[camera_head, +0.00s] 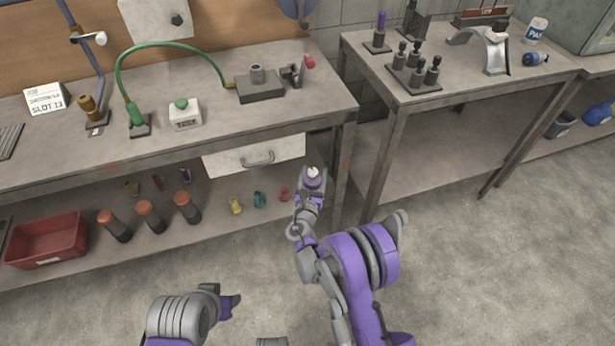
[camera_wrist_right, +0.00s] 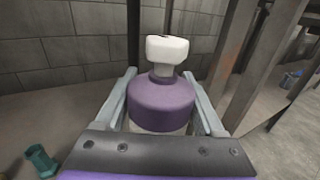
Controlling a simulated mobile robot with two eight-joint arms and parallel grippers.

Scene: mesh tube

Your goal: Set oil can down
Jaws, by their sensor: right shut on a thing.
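The oil can (camera_head: 314,179) has a purple shoulder and a white cap. In the right wrist view the oil can (camera_wrist_right: 162,98) stands upright between the two grey fingers, its lower part hidden by the gripper body. My right gripper (camera_head: 310,192) is shut on it and holds it in front of the left workbench, near its right front leg and below its top. Only part of my left arm shows at the bottom of the head view; its gripper does not show.
The left workbench (camera_head: 225,129) carries a green hose, a white button box (camera_head: 185,115) and a dark block. Its lower shelf holds a red bin (camera_head: 47,241), several orange-topped cylinders and small coloured items. A second table (camera_head: 450,90) stands right. Floor (camera_head: 480,270) is open at the right.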

